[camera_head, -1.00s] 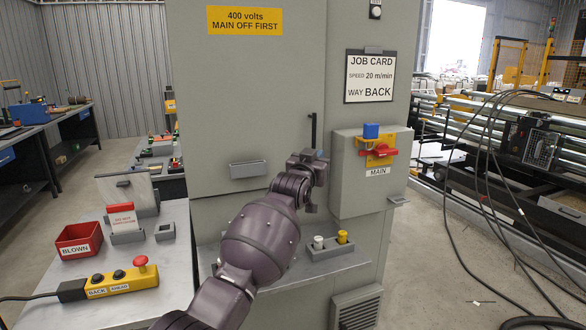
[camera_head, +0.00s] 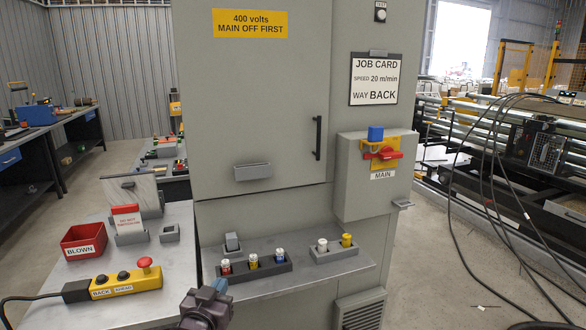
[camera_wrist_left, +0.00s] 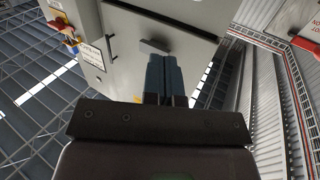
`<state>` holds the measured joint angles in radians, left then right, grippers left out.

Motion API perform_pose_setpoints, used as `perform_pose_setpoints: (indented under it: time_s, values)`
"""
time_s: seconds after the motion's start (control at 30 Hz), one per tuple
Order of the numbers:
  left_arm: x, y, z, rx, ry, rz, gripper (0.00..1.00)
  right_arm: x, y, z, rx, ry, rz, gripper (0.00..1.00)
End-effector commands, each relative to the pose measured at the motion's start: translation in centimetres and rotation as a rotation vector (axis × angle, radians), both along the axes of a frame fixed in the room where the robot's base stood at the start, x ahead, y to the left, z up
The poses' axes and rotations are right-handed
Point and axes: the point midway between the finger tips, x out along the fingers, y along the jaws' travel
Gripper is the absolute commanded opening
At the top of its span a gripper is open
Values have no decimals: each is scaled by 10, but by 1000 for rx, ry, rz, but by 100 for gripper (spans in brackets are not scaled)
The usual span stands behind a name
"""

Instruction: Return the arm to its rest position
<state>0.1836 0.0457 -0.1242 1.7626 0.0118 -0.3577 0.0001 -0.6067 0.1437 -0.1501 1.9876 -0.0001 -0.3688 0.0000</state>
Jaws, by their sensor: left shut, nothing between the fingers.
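My left gripper (camera_head: 219,285) is low in the head view, at the bottom edge in front of the shelf of the grey cabinet (camera_head: 262,120). Only the gripper and a bit of the wrist show; the rest of the arm is out of the picture. In the left wrist view its two blue-grey fingers (camera_wrist_left: 167,72) are together with nothing between them. They point up toward the cabinet, apart from it. My right gripper is not in view.
A black rack (camera_head: 270,271) with several coloured fuses and a grey rack (camera_head: 333,254) stand on the shelf. Left are a yellow pushbutton box (camera_head: 125,284) and red BLOWN bin (camera_head: 83,241). The red MAIN switch (camera_head: 383,154) is right. Cables (camera_head: 490,180) hang far right.

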Motion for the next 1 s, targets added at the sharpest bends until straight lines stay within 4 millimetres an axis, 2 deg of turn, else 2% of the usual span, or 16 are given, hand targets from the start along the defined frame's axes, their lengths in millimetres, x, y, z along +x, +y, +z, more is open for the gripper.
perform_pose_setpoints:
  time_s: [0.03,0.3,0.7,0.83,1.0]
  values:
    - [-19,11,-17,7,26,14,0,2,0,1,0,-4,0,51]
    - [-115,55,-85,41,162,71,0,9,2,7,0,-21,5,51]
    - [-272,103,-187,84,447,146,0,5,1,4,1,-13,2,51]
    - [-305,110,-205,89,511,161,0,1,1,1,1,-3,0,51]
    - [-322,113,-213,90,542,169,0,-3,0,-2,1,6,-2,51]
